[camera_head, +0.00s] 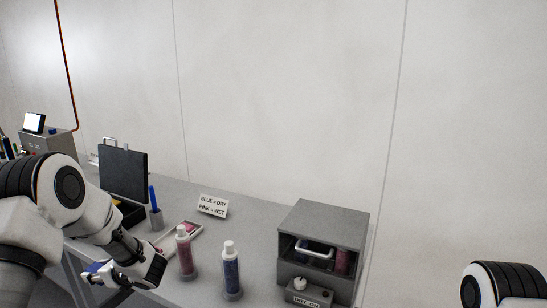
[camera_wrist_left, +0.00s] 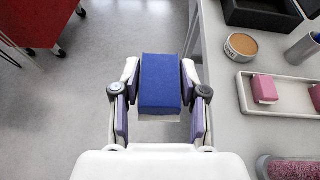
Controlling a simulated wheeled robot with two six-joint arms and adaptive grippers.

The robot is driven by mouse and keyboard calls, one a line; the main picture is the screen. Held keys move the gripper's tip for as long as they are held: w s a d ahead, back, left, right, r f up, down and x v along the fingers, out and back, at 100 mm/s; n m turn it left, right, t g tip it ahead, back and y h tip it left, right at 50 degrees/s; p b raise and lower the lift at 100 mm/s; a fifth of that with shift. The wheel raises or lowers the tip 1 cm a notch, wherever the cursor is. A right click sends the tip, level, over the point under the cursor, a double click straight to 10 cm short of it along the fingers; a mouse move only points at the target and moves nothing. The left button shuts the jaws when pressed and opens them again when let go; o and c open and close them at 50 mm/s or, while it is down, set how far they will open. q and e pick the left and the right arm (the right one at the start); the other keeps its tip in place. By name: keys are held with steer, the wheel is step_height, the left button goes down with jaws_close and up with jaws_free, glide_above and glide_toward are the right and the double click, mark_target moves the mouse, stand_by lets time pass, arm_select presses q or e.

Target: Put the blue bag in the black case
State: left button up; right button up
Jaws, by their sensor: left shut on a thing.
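The blue bag (camera_wrist_left: 160,82) is a small blue block held between the two fingers of my left gripper (camera_wrist_left: 160,95), in the left wrist view. In the head view my left gripper (camera_head: 98,272) is at the lower left, beyond the table's front edge, with a bit of blue at its fingers. Floor shows around the bag in the wrist view. The black case (camera_head: 123,176) stands open at the back left of the table, its lid upright. Part of its black wall (camera_wrist_left: 262,14) shows at the top right of the wrist view. My right gripper is out of view.
A tray with pink blocks (camera_wrist_left: 265,88), a round tin (camera_wrist_left: 242,45) and a grey cup (camera_head: 156,219) with a blue pen lie near the case. A pink bottle (camera_head: 185,252), a blue bottle (camera_head: 231,270) and a grey cabinet (camera_head: 335,222) stand further right.

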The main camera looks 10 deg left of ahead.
arm_select(q)
steer(key=s+d+f+n+g+h+b, duration=0.1)
steer(key=s+d+f+n+g+b, duration=0.25)
steer(key=s+f, duration=0.5)
steer(key=s+d+f+n+g+h, duration=0.1)
steer(key=s+d+f+n+g, duration=0.2)
steer(key=s+f+n+g, duration=0.55)
steer(key=s+d+r+n+g+h+b, duration=0.15)
steer(key=s+d+n+g+h, duration=0.25)
steer(key=s+d+n+h, duration=0.55)
steer(key=w+d+r+n+t+h+b, duration=0.25)
steer(key=d+n+t+h, duration=0.55)
steer(key=d+n+h, duration=0.9)
steer(key=w+f+n+t+y, duration=0.1)
steer(key=w+n+t+y, duration=0.3)
steer(key=w+t, duration=0.9)
steer(key=n, duration=0.3)
steer(key=shift+d+f, duration=0.3)
steer(key=shift+f, duration=0.1)
